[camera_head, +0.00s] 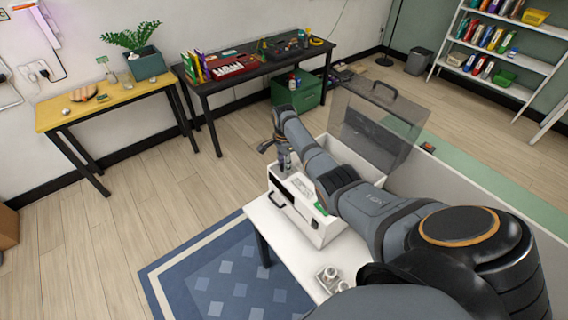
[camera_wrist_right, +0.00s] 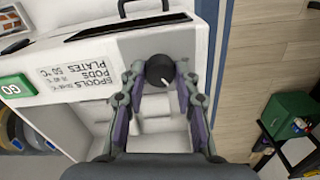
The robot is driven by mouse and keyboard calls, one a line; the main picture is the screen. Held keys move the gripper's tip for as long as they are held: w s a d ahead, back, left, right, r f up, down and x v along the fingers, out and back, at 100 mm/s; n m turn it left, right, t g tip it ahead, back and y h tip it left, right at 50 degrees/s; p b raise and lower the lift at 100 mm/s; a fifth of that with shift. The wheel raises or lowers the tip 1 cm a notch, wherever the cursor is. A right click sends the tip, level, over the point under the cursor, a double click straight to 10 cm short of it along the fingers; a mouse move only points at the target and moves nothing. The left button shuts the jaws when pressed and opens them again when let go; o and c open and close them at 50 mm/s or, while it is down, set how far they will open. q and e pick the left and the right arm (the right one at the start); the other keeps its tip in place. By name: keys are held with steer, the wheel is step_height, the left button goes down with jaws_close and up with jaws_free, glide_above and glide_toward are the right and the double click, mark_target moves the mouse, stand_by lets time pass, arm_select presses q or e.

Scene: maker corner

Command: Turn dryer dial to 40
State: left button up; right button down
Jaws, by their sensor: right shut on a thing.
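The dryer (camera_head: 299,226) is a white box on a white table, with its clear lid (camera_head: 372,122) standing up. My right arm reaches across it, and my right gripper (camera_head: 283,157) is at its far end. In the right wrist view the gripper (camera_wrist_right: 161,77) is shut on the black round dial (camera_wrist_right: 159,69), with a finger on each side. The dial's white pointer mark points toward the lower right of that view. A printed label (camera_wrist_right: 83,72) with temperatures appears upside down beside a green GO button (camera_wrist_right: 14,88). My left gripper is out of view.
A small metallic item (camera_head: 330,277) sits on the white table (camera_head: 287,251) near my body. A black handle (camera_wrist_right: 142,6) is on the dryer's front. A yellow table (camera_head: 60,112) and a dark table (camera_head: 205,86) stand by the wall. Floor between is clear.

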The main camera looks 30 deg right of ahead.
steer(key=shift+r+n, duration=0.15)
steer(key=shift+n, duration=0.15)
steer(key=n+p, duration=0.1)
steer(key=n, duration=0.2)
steer(key=n+p, duration=0.1)
steer(key=n, duration=0.4)
steer(key=shift+w+n, duration=0.1)
steer(key=shift+n, duration=0.2)
steer(key=n, duration=0.5)
steer(key=shift+p, duration=0.35)
steer(key=n, duration=0.5)
steer(key=shift+n, duration=0.4)
steer(key=c, duration=1.2)
jaws_free()
steer(key=shift+o, duration=1.1)
